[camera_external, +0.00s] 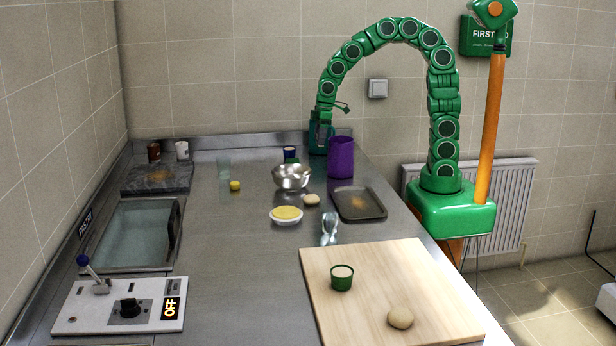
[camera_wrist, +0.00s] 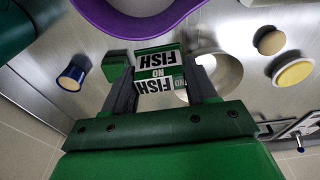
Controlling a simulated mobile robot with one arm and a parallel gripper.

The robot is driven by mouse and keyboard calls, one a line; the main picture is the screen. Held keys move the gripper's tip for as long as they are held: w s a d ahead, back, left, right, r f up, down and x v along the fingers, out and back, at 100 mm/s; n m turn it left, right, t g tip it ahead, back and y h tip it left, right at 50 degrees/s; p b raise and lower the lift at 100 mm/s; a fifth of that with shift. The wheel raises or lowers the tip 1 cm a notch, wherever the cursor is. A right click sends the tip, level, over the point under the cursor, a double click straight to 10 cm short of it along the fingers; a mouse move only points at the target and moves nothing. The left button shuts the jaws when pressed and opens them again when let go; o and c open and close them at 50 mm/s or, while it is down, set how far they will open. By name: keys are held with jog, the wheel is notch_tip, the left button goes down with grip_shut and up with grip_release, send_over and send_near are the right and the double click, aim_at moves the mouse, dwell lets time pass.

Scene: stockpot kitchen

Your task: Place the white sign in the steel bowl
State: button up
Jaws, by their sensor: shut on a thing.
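The white sign (camera_wrist: 158,60) has black FISH lettering and green bands, and reads upside down in the wrist view. It sits between the two fingers of my gripper (camera_wrist: 162,88), which is shut on it. I cannot make out the sign in the external view. The steel bowl (camera_external: 291,177) stands on the counter in front of and to the left of my gripper (camera_external: 321,122), which hangs near the back wall. In the wrist view the bowl (camera_wrist: 232,72) shows to the right, partly hidden behind the right finger.
A bun (camera_external: 312,199), a yellow dish (camera_external: 286,215) and a dark tray (camera_external: 360,204) lie nearby.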

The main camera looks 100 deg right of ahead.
aim_at(292, 174)
jog(key=s+a+r, duration=0.1)
jog(key=s+a, duration=0.1)
jog(key=a, duration=0.8)
jog(key=shift+m, duration=0.3)
jog(key=w+f, duration=0.2)
jog(key=w, duration=0.2)
jog(key=w+f, duration=0.3)
jog(key=w, duration=0.1)
jog(key=w+f, duration=0.3)
jog(key=w, duration=0.1)
jog(key=shift+w+d, duration=0.35)
jog(key=shift+w+f, duration=0.75)
jog(key=shift+f, duration=1.6)
jog(key=shift+f, duration=0.15)
jog(key=o, duration=1.1)
jog(key=shift+c, duration=0.2)
